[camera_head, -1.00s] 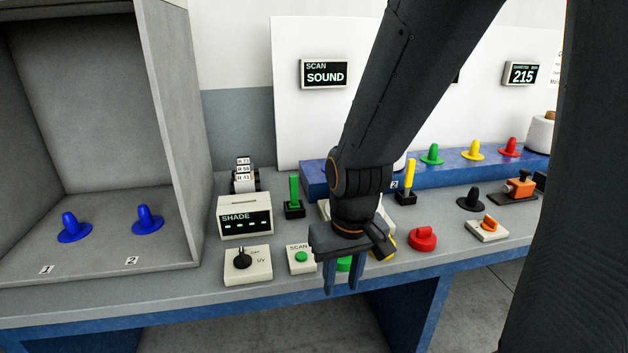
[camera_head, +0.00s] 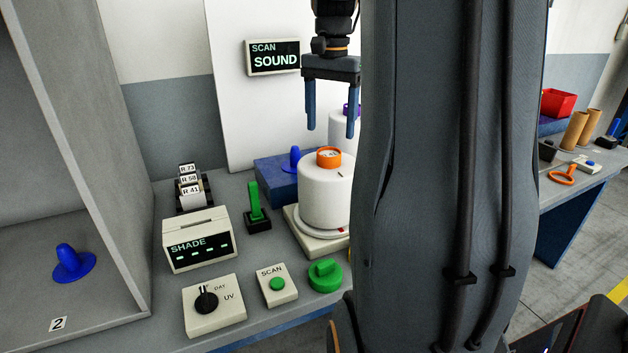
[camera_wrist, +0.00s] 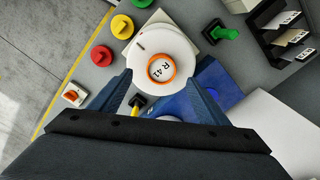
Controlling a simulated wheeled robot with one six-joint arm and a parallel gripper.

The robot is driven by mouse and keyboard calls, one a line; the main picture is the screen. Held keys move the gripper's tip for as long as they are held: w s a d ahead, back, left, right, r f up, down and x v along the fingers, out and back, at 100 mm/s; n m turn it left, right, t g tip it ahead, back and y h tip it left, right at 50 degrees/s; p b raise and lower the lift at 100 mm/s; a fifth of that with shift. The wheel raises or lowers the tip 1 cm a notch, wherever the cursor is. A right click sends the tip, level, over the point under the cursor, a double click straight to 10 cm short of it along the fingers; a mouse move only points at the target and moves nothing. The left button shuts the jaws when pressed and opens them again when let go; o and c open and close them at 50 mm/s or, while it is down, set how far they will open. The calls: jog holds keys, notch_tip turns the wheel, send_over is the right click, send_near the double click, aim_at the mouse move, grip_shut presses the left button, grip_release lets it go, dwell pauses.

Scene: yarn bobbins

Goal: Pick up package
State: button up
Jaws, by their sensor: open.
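A white yarn package (camera_head: 325,200) with an orange core stands upright on a pale square base (camera_head: 303,236) in the head view. In the wrist view the package (camera_wrist: 150,42) shows its top, and the orange core carries a label that looks like R 41. My gripper (camera_head: 331,128) is open and empty, pointing down above the package, with its fingertips apart from it. In the wrist view the package lies just beyond and between the gripper's fingers (camera_wrist: 158,68). My arm hides the right side of the package in the head view.
A second package with a purple core (camera_head: 346,122) stands behind, partly hidden. A blue peg (camera_head: 294,158), a green lever (camera_head: 254,202), a green knob (camera_head: 325,275), the SCAN button box (camera_head: 278,285) and the SHADE box (camera_head: 198,245) are close by. A grey booth (camera_head: 110,200) stands at left.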

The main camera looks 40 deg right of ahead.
aim_at(329, 151)
jog(key=shift+d+r, duration=0.3)
jog(key=shift+d, duration=0.4)
jog(key=shift+d+f+m, duration=0.15)
jog(key=shift+f+m, duration=0.05)
jog(key=shift+m, duration=0.1)
jog(key=f+p, duration=0.1)
jog(key=f, duration=0.1)
jog(key=a+f+p, duration=0.1)
jog(key=f, duration=0.1)
jog(key=f+p, duration=0.1)
jog(key=f, duration=0.2)
jog(key=shift+w+a, duration=0.15)
jog(key=shift+w, duration=0.1)
grip_shut()
